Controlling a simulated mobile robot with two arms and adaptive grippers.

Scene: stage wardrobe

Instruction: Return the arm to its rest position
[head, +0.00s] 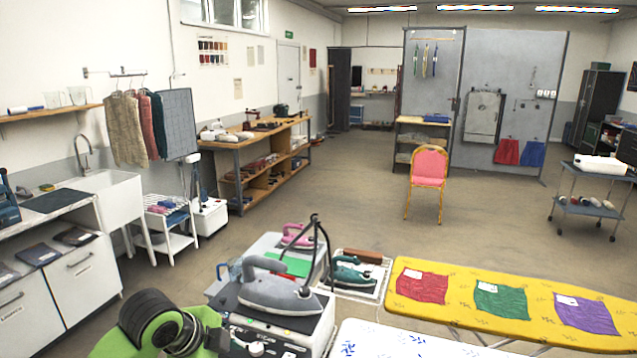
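A green and black part (165,325) at the bottom left looks like a section of my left arm. It is in front of the ironing station, and no gripper fingers show on it. Neither gripper is in view, so I cannot see whether they are open or shut. My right arm does not show.
Close ahead, a grey iron (280,292) sits on a steam station, with a pink iron (298,235) and a teal iron (350,271) behind. A yellow ironing board (455,312) with folded cloths fills the right foreground. Open floor (350,200) lies beyond, around a pink chair (429,166).

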